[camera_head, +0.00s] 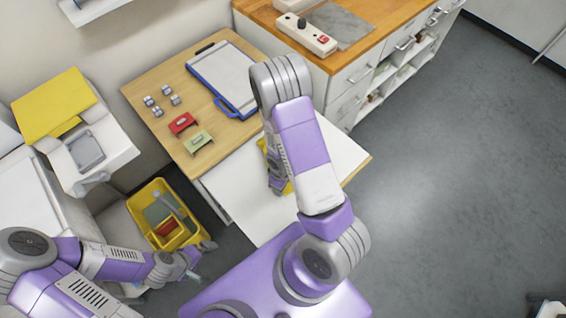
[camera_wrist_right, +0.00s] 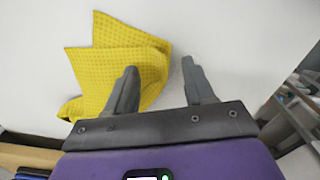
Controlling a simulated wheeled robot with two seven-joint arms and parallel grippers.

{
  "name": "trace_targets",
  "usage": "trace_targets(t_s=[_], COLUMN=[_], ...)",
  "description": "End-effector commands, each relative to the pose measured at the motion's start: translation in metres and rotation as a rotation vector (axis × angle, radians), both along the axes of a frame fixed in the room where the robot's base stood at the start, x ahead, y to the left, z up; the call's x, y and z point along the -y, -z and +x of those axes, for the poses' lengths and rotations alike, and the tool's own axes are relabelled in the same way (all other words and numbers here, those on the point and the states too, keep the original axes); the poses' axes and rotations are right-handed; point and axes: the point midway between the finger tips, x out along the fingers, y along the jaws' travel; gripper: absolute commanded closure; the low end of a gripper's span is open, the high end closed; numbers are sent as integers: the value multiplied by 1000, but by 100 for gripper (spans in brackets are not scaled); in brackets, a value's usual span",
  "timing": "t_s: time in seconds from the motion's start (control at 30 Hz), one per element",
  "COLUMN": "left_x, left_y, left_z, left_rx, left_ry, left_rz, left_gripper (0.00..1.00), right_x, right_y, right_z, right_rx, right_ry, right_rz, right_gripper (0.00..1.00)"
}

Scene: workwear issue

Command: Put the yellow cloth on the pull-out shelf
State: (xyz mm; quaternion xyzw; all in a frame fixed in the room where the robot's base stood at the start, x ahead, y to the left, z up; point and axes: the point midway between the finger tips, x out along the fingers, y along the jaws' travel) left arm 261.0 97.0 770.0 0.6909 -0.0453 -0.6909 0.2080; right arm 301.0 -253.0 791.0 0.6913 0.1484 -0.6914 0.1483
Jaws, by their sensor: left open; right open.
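The yellow cloth (camera_wrist_right: 105,65) is a waffle-weave piece lying folded on a white surface in the right wrist view. In the head view only small yellow parts of it (camera_head: 288,188) show past my right arm, on the white pull-out shelf (camera_head: 245,207) at the wooden desk. My right gripper (camera_wrist_right: 160,68) is open above the shelf. One finger overlaps the cloth in view, the other is over bare white; I cannot tell whether they touch it. My left gripper (camera_head: 197,262) is open and empty, low beside the yellow bin.
The desk (camera_head: 150,90) holds a clipboard (camera_head: 222,78), a red item (camera_head: 183,123), a green item (camera_head: 199,142) and small blocks. The yellow bin (camera_head: 183,240) stands left of the shelf. Another flat yellow piece (camera_head: 55,105) lies on a white unit.

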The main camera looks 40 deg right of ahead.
Motion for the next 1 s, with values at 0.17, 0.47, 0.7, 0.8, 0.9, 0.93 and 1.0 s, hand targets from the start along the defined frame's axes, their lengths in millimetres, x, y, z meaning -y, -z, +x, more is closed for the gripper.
trace_targets(t_s=[0.17, 0.47, 0.7, 0.8, 0.9, 0.93, 1.0], left_x=[0, 0, 0, 0, 0, 0, 0], left_y=[-15, -34, -67, -73, -73, -73, -72], left_z=[0, 0, 0, 0, 0, 0, 0], left_rx=[0, 0, 0, 0, 0, 0, 0], left_ry=[0, 0, 0, 0, 0, 0, 0], left_rz=[0, 0, 0, 0, 0, 0, 0], left_gripper=[0, 0, 0, 0, 0, 0, 0], right_x=[-4, -11, -23, -26, -26, -26, -26], right_y=[-20, -46, -90, -98, -99, -99, -98], right_z=[-5, -13, -27, -30, -31, -31, -31], right_rx=[0, 0, 1, 0, 0, 0, 0], right_ry=[-1, -1, -1, 0, 0, 0, 1], right_rz=[0, 0, 0, 0, 0, 0, 0], right_gripper=[47, 47, 47, 47, 47, 47, 58])
